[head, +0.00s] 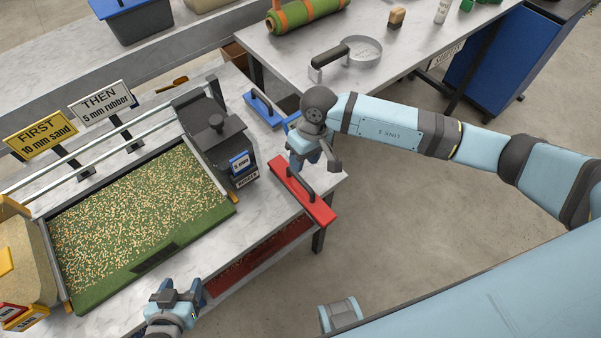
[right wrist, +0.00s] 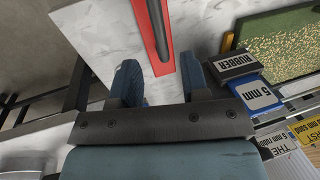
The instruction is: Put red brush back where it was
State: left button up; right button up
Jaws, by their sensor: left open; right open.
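The red brush (head: 303,200) lies on the right end of the marble-topped table (head: 262,215), near its edge, with a dark handle on top. My right gripper (head: 313,165) is open above the far end of the brush. In the right wrist view the red brush (right wrist: 143,12) reaches down from the top, its near end showing between the open fingers (right wrist: 160,80); I see no grip on it. My left gripper (head: 176,296) is open and empty at the table's front edge, away from the brush.
A blue brush (head: 262,108) lies behind, by a blue item partly hidden by my right arm. A turf tray (head: 130,225) with granules and a dark rubber hopper (head: 218,145) stand left.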

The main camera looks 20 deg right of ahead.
jog(key=s+a+r+m+t+y, duration=0.1)
jog(key=s+a+r+m+y, duration=0.35)
jog(key=a+m+y, duration=0.55)
jog(key=s+a+r+m+t+y, duration=0.2)
jog(key=s+a+r+m+y, duration=0.35)
jog(key=m, duration=0.85)
jog(key=d+f+n+t+h, duration=0.4)
jog(key=d+n, duration=0.1)
jog(key=n, duration=0.5)
jog(key=d+f+n+t+h, duration=0.4)
jog(key=d+n, duration=0.1)
jog(key=n, duration=0.5)
jog(key=s+d+f+n+t+h, duration=0.1)
jog(key=d+f+n+t+h, duration=0.3)
jog(key=n, duration=0.7)
jog(key=shift+d+f+h, duration=0.25)
jog(key=shift+d+f, duration=0.3)
jog(key=shift+d, duration=0.25)
jog(key=s+d+f+m+g+h, duration=0.2)
jog(key=s+d+f+m+g, duration=0.1)
jog(key=s+f+m, duration=0.4)
jog(key=shift+s+d+m, duration=0.2)
jog(key=shift+d+m, duration=0.05)
jog(key=shift+m, duration=0.25)
